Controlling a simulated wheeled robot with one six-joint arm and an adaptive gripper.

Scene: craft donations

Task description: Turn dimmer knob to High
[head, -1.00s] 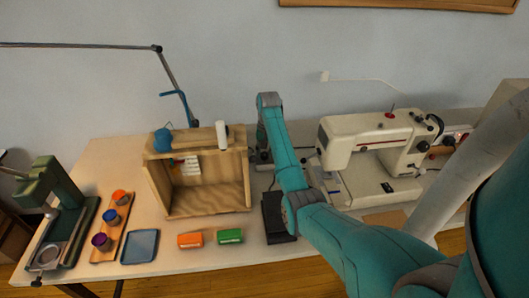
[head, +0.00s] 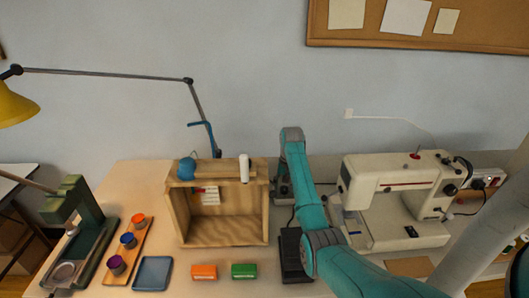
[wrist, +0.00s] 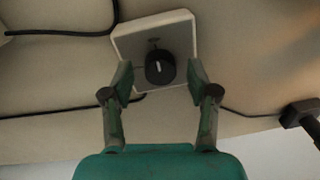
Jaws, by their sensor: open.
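In the wrist view, the dimmer knob (wrist: 160,68) is a round black knob with a white pointer line running roughly up and down the picture. It stands on a pale square plate (wrist: 182,28). A small mark shows on the plate above the knob, too small to read. My gripper (wrist: 161,83) is open, with one green finger on each side of the knob's lower part in the picture. I see gaps between the fingers and the knob; contact does not show. In the head view I cannot make out the knob or my fingertips.
A cream sewing machine (head: 400,188) stands on the right of the table. A wooden box (head: 219,233), orange block (head: 204,272) and green block (head: 244,271) are left of my arm. Dark cables (wrist: 60,32) run near the plate. A dark plug-like object (wrist: 302,114) lies right.

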